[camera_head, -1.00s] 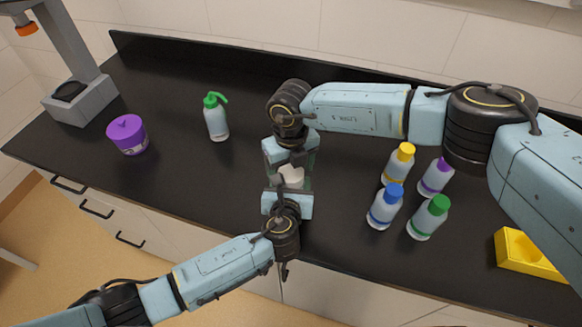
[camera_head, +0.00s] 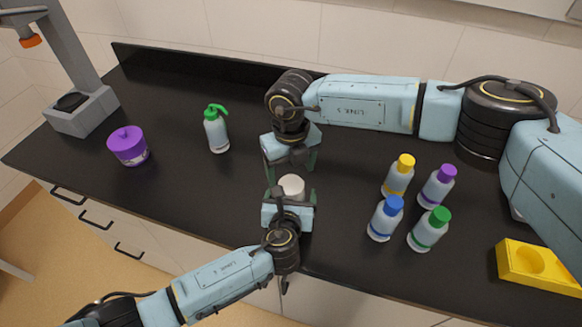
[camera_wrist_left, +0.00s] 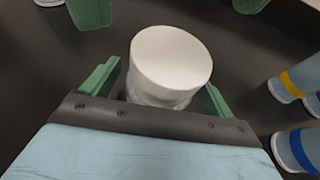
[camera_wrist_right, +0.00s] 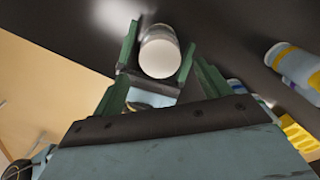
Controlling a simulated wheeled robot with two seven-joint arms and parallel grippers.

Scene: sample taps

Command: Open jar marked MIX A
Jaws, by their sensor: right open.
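A jar with a white lid (camera_head: 291,186) stands between the fingers of my left gripper (camera_head: 290,199) near the counter's front edge. In the left wrist view the lid (camera_wrist_left: 171,58) sits on a clear body, with a green finger on each side. The left gripper is shut on the jar. In the right wrist view the lid (camera_wrist_right: 160,57) faces the camera. My right gripper (camera_head: 290,166) is open and empty, behind the jar and apart from it. No MIX A marking is legible on the jar.
Bottles with yellow (camera_head: 405,161), purple (camera_head: 446,173), blue (camera_head: 393,204) and green (camera_head: 439,216) caps stand to the right. A yellow block (camera_head: 538,268) lies beyond them. A green-topped wash bottle (camera_head: 216,130), a purple container (camera_head: 129,147) and a grey stand (camera_head: 82,110) are left.

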